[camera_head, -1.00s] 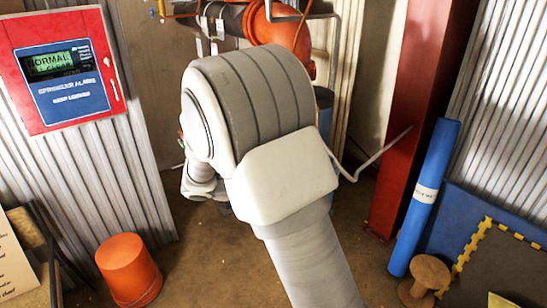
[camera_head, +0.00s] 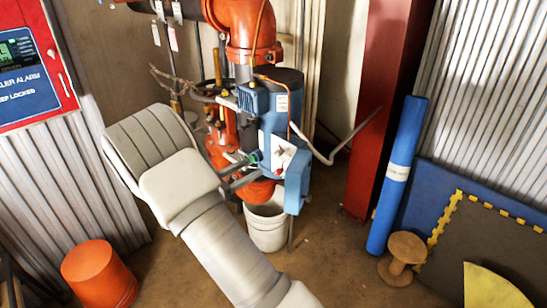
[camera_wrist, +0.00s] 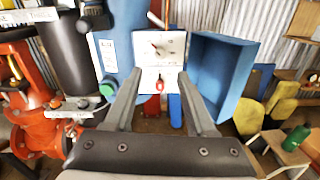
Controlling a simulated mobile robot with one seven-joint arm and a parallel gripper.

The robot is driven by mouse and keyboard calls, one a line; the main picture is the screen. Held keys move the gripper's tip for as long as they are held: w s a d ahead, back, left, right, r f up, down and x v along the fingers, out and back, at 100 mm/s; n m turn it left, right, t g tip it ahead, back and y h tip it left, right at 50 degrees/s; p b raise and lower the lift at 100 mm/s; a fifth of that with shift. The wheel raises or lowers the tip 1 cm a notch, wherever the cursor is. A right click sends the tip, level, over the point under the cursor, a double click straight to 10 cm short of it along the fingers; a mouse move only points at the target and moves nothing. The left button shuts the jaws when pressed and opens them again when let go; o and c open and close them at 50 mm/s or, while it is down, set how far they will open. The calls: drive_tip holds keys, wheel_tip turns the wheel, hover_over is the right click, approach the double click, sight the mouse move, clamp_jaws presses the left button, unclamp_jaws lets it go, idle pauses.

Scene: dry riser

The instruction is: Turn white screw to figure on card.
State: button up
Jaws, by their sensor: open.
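A white card (camera_wrist: 158,46) with a dark pointer mark is on the face of a blue unit (camera_wrist: 118,52) in the wrist view. The card also shows in the head view (camera_head: 283,153), on the blue unit (camera_head: 272,118). A small red part (camera_wrist: 158,86) is at the card's lower edge. I cannot make out a white screw for certain, nor read the card's figure. My gripper (camera_wrist: 160,74) is open and empty, its two grey fingers pointing towards the card's lower part. In the head view my forearm hides part of the gripper.
An open blue door or box (camera_wrist: 222,75) stands right of the card. A green cap (camera_wrist: 107,89) and red pipework (camera_wrist: 35,125) are at left. A white bucket (camera_head: 266,222) is below the unit. A red column (camera_head: 382,110) and blue roll (camera_head: 397,175) stand to the right.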

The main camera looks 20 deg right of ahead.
sight(276, 155)
drive_tip(key=x, duration=1)
drive_tip(key=shift+b, duration=0.4)
drive_tip(key=shift+a, duration=0.1)
drive_tip(key=shift+c, duration=0.2)
clamp_jaws()
